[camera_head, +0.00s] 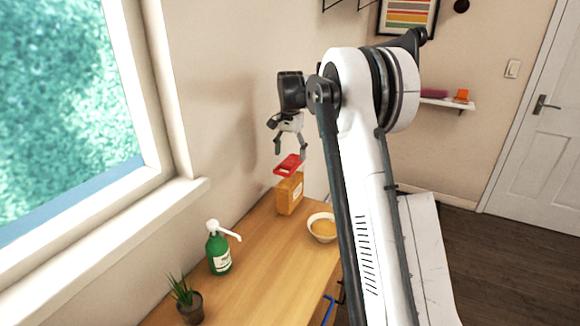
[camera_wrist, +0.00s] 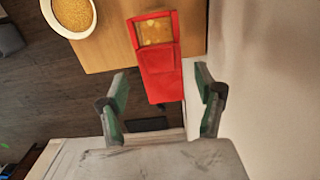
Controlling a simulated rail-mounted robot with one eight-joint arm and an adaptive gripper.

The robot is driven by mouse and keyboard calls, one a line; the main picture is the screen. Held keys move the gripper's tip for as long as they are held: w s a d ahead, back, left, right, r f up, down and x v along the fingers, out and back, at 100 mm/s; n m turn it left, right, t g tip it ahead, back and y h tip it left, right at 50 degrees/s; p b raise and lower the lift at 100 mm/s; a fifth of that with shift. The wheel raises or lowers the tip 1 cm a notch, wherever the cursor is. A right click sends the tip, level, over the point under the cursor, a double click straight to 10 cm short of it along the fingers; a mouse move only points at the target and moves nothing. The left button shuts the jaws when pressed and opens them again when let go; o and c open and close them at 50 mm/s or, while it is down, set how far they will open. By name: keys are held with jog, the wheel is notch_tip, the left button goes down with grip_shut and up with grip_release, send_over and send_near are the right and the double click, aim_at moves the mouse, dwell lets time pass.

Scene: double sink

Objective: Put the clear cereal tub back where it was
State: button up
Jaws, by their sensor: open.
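The clear cereal tub (camera_head: 290,196), filled with orange-brown cereal, stands upright at the far end of the wooden counter, near the wall. Its red lid (camera_head: 289,164) is on top. In the wrist view the red lid (camera_wrist: 160,66) has an opening at its far end, with cereal (camera_wrist: 155,31) showing through. My gripper (camera_head: 290,150) is open and empty just above the lid, pointing down. In the wrist view the fingers of my gripper (camera_wrist: 162,88) lie to either side of the lid's near end, apart from it.
A white bowl (camera_head: 313,236) of cereal stands right of the tub; it also shows in the wrist view (camera_wrist: 54,25). A green pump bottle (camera_head: 219,252) and a potted plant (camera_head: 190,305) stand nearer on the counter (camera_head: 262,250). The wall and window sill (camera_head: 110,252) bound the left side.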

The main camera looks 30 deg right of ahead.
notch_tip(320, 180, up, 3)
jog(key=shift+f, duration=0.2)
jog(key=shift+s+a+r, duration=0.2)
jog(key=shift+r, duration=0.1)
jog(key=s+a+r+n+t, duration=0.25)
jog(key=s+a+r, duration=0.25)
jog(key=s+a, duration=0.3)
jog(key=s+a+r+n+t, duration=0.1)
jog(key=s+a+r+n, duration=0.2)
jog(key=s+a+r, duration=0.5)
jog(key=s+a+f+n+t, duration=0.1)
jog(key=s+a+f, duration=0.1)
jog(key=s, duration=0.7)
jog(key=s+a+f+n+t, duration=0.1)
jog(key=s+a+f+n, duration=0.1)
jog(key=s+f, duration=0.3)
jog(key=s+a+f+n+t, duration=0.1)
jog(key=s+f, duration=0.3)
jog(key=s, duration=0.8)
jog(key=shift+s+a+n+t, duration=0.4)
jog(key=shift+a+n, duration=0.25)
jog(key=shift+a, duration=0.15)
